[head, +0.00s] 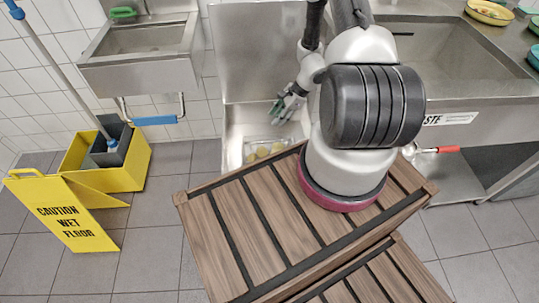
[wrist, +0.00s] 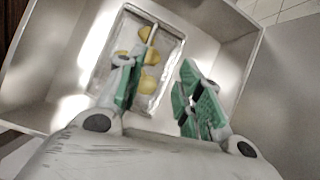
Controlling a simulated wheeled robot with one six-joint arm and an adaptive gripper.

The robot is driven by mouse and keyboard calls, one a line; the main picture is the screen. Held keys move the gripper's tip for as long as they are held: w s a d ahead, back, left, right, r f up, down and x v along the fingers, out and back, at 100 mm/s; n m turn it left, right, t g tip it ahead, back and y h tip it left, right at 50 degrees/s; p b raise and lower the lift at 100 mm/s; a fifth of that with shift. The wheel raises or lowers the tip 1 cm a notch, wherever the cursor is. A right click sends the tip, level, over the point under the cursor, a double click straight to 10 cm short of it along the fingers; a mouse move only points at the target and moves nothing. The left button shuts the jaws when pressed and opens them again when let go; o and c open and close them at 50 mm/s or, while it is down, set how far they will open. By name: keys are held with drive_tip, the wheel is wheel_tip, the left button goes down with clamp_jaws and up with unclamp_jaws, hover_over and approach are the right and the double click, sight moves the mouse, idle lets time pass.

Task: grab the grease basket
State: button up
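The grease basket (head: 284,142) is a shallow, clear or metallic tray holding several yellow lumps. It sits low inside a pale open basin (head: 233,140), and it also shows in the wrist view (wrist: 170,62). My gripper (head: 285,107) hangs over the basin, above and behind the basket in the head view. In the wrist view my gripper (wrist: 163,82) has its green-padded fingers spread apart with nothing between them. The left finger covers part of the basket. I cannot tell whether it touches it.
My wooden-slatted base fills the front. A steel counter with a sink (head: 450,50) stands right, with a red-handled item (head: 435,150) below its edge. A hand sink (head: 140,40), yellow mop bucket (head: 130,165) and wet-floor sign (head: 68,212) are left. Basin walls surround the basket.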

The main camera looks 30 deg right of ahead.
drive_tip(key=m, duration=0.2)
approach(269, 142)
drive_tip(key=f, duration=0.2)
drive_tip(key=shift+w+a+f, duration=0.1)
drive_tip(key=shift+a+f, duration=0.15)
drive_tip(key=shift+f, duration=0.05)
drive_tip(key=x, duration=0.2)
drive_tip(key=shift+a+f, duration=0.15)
drive_tip(key=shift+f, duration=0.2)
drive_tip(key=x, duration=0.4)
drive_tip(key=shift+w+a, duration=0.3)
drive_tip(key=shift+w, duration=0.1)
drive_tip(key=shift+a+f, duration=0.1)
drive_tip(key=shift+f, duration=0.1)
drive_tip(key=shift+f, duration=0.25)
clamp_jaws()
drive_tip(key=shift+w, duration=0.1)
